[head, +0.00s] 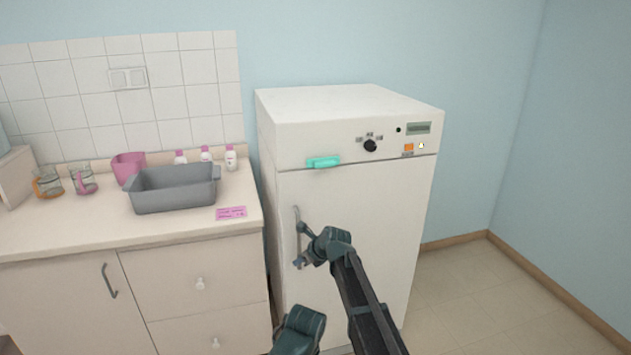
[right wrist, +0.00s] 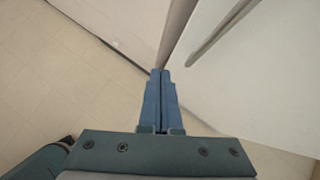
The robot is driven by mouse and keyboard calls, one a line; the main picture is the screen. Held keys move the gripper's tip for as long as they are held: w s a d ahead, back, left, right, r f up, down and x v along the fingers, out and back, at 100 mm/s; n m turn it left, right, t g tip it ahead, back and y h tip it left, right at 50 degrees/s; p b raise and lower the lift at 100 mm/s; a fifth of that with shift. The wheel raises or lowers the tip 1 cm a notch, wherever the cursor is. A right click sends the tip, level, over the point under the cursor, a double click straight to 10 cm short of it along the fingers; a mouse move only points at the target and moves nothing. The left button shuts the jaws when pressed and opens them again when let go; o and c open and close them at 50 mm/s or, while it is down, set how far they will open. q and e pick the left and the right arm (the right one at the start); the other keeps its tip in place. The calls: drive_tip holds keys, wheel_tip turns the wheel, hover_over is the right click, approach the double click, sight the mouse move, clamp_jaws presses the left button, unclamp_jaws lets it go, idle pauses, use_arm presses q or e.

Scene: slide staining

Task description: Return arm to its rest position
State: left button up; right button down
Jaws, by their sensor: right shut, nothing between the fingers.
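My right arm reaches up from the bottom of the head view. Its gripper (head: 301,262) is in front of the white cabinet's door, close to the lower end of the vertical door handle (head: 297,237). In the right wrist view the two blue fingers (right wrist: 160,72) are together, with nothing between them. The handle (right wrist: 222,35) shows there to the right of the fingertips, apart from them. The cabinet (head: 380,220) has its door shut. My left gripper is not in view.
A counter (head: 60,228) stands left of the cabinet. On it are a grey basin (head: 175,198), a pink container (head: 128,165), glass jugs (head: 83,180), small white bottles (head: 231,160) and a pink label (head: 231,212). The floor (head: 500,290) right of the cabinet is clear.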

drive_tip(key=s+d+f+n+g+h, duration=0.3)
drive_tip(key=s+d+n, duration=0.95)
drive_tip(key=s, duration=0.35)
drive_tip(key=s+d+f+n+g+h, duration=0.2)
drive_tip(key=s+d+f+n+h, duration=0.1)
drive_tip(key=s+d+n, duration=1.1)
drive_tip(key=s+a+r+n+p, duration=0.1)
drive_tip(key=s+a+r+p, duration=0.2)
drive_tip(key=a+r+p, duration=0.2)
drive_tip(key=s+a+r+n+g+h+p, duration=0.1)
drive_tip(key=s+a+r+n+p, duration=0.1)
drive_tip(key=s+a+r+p, duration=0.2)
drive_tip(key=a+r, duration=0.1)
drive_tip(key=a, duration=0.2)
drive_tip(key=shift+s+a+p, duration=0.15)
drive_tip(key=shift+a+p, duration=0.05)
drive_tip(key=shift+p, duration=0.15)
